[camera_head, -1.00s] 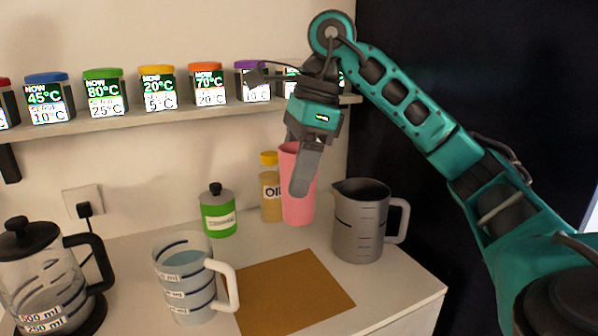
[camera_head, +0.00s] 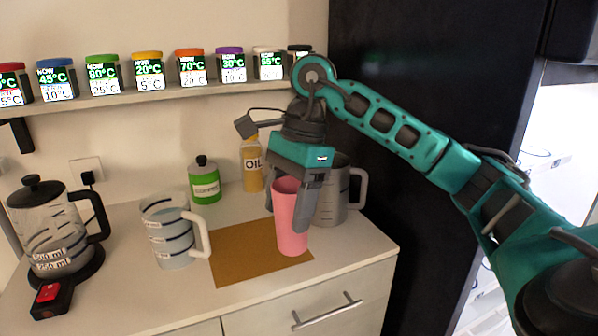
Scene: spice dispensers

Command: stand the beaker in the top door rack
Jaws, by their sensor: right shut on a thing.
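The beaker, a plain pink tapered cup (camera_head: 291,225), is upright between the fingers of my right gripper (camera_head: 289,208). The gripper comes down from above and is shut on the beaker. The beaker shows in front of the grey jug and over the right part of the brown mat; I cannot tell its exact height above the counter. A tall black surface (camera_head: 420,130) stands to the right of the counter, partly behind my right arm. No door rack can be made out. My left gripper is not in view.
A shelf (camera_head: 170,94) holds several spice dispensers. A brown mat (camera_head: 235,262) lies flat.

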